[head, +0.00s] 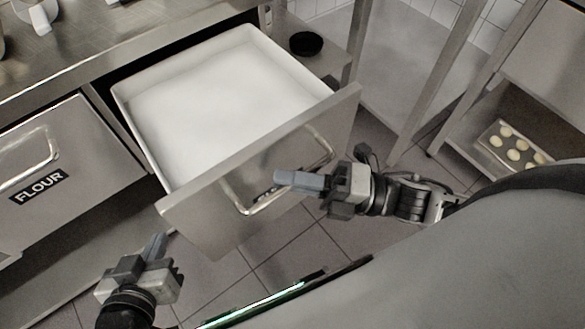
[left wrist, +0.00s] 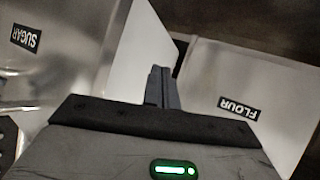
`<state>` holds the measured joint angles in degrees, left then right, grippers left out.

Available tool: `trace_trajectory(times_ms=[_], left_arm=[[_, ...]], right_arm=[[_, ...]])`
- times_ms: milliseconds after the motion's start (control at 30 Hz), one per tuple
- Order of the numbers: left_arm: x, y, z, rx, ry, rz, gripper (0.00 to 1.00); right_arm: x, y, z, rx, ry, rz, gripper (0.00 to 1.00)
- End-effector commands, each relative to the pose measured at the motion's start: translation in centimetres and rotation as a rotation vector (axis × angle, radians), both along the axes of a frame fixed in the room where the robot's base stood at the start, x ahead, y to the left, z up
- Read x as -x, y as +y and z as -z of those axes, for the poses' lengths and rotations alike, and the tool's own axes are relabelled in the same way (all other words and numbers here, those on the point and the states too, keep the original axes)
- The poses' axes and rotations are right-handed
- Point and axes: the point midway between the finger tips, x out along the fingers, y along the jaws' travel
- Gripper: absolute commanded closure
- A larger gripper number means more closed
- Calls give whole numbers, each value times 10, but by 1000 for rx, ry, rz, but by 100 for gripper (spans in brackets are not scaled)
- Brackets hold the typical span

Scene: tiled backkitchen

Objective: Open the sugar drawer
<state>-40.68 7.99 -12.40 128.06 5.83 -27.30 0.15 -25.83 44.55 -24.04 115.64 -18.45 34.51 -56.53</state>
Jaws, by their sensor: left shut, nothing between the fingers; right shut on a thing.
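The sugar drawer (head: 275,135) is pulled well out from under the counter, showing a white bin full of white sugar (head: 220,95). Its SUGAR label (left wrist: 25,38) shows in the left wrist view; in the head view the label is mostly hidden. My right gripper (head: 285,180) is shut on the drawer's bar handle (head: 240,208) at the front, covering part of it. My left gripper (head: 157,245) is shut and empty, below and beside the drawer front's left corner. Its closed fingers also show in the left wrist view (left wrist: 160,85).
The shut flour drawer (head: 95,150) is left of the sugar drawer. A dark round bowl (head: 306,43) sits on a shelf behind. A rack at the right holds a tray (head: 488,148) of several pale round pieces. Tiled floor lies below the open drawer.

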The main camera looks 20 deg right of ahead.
Motion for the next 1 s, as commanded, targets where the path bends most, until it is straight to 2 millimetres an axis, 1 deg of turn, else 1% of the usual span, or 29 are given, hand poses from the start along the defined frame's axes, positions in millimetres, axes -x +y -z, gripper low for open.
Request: trace_trajectory(times_ms=[167,200,233,267,767,867,967,1000], left_arm=[[0,0,0,1,-1,-1,100],[0,0,0,1,-1,-1,100],[0,0,0,0,-1,0,100],[0,0,0,0,-1,0,100],[-1,0,-1,1,-4,-1,100],[-1,0,-1,1,-4,-1,100],[-1,0,-1,1,-5,-1,100],[-1,0,-1,1,-5,-1,100]], right_arm=[[0,-1,0,1,-3,1,100],[0,-1,0,1,-3,1,79],[0,-1,0,1,-3,1,71],[0,-1,0,2,-2,2,66],[0,-1,0,0,1,2,66],[3,-6,2,2,2,2,66],[10,-18,4,2,6,3,66],[14,-24,5,3,6,2,66]])
